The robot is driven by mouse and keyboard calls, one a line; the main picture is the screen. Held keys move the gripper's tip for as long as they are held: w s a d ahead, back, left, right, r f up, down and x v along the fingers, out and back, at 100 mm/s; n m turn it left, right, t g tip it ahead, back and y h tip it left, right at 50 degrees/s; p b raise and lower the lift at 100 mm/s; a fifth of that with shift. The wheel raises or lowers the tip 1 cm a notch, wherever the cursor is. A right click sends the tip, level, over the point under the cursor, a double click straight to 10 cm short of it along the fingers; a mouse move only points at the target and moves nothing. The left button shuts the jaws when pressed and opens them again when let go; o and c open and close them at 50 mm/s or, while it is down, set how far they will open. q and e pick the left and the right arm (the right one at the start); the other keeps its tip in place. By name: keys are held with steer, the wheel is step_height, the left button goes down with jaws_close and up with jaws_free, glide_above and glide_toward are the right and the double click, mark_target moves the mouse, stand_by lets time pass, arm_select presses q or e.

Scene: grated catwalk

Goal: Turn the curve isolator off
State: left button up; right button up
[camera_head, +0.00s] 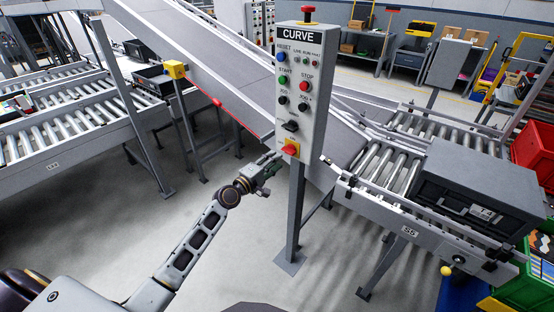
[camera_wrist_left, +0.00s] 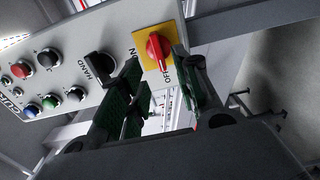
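The curve isolator (camera_head: 290,149) is a red rotary knob on a yellow plate, low on the grey CURVE control box (camera_head: 300,95). In the left wrist view, the red knob (camera_wrist_left: 156,48) has ON lettered to its left and OFF below it. The knob's handle, with a pale mark, appears to lie toward OFF. My left gripper (camera_head: 272,166) is just below and left of the isolator in the head view. In the left wrist view its green-padded fingers (camera_wrist_left: 168,92) are apart and empty, with the knob beyond the gap, apparently untouched. My right gripper is out of view.
A black HAND selector (camera_wrist_left: 98,65) and several push buttons sit near the isolator on the box. The box stands on a grey post (camera_head: 294,215). A sloping conveyor (camera_head: 190,50) runs behind it. A roller conveyor (camera_head: 400,170) carries a grey case (camera_head: 470,180) at right.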

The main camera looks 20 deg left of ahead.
arm_select(q)
steer(key=shift+v, duration=2.4)
